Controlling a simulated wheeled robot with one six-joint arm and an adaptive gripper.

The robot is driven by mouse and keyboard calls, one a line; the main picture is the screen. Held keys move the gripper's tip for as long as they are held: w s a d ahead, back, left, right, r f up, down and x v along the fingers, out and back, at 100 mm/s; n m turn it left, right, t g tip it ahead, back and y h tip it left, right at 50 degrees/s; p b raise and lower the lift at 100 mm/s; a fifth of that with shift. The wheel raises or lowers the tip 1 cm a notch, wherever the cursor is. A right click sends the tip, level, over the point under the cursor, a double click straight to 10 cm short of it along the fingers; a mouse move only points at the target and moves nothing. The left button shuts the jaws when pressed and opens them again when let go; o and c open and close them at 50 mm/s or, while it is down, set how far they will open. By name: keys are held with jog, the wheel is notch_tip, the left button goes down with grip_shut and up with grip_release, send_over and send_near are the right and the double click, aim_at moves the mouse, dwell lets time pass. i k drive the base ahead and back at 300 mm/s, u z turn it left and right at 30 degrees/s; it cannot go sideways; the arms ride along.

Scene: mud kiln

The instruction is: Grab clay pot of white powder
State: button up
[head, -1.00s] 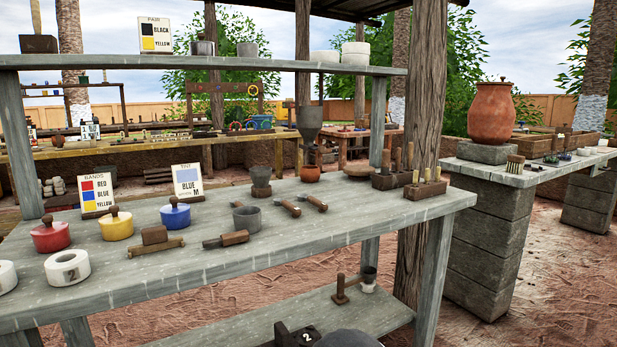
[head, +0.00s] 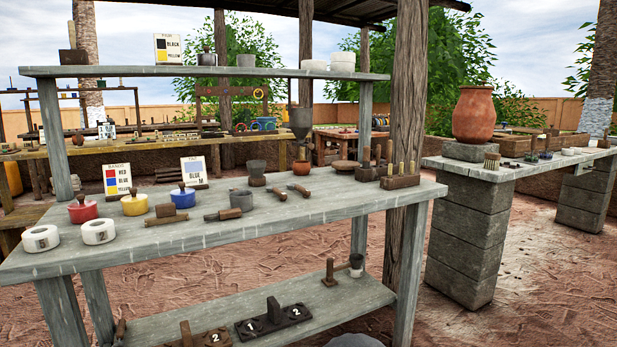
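A large reddish clay pot (head: 473,115) stands upright on a grey block at the near end of the right-hand stone bench. A small orange-brown clay pot (head: 302,167) sits toward the back of the grey table's top (head: 330,205), below a grey funnel. I cannot see the contents of either pot, and no white powder can be made out. My gripper is not in view.
Stone piers (head: 468,235) hold up the right bench (head: 515,167). Bare ground lies between table and bench.

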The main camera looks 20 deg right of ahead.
aim_at(302, 168)
jog(key=u, duration=0.05)
jog(key=k, duration=0.6)
jog(key=z, duration=1.05)
jog(key=i, duration=0.6)
jog(key=z, duration=0.7)
jog(key=i, duration=0.8)
jog(key=u, duration=0.2)
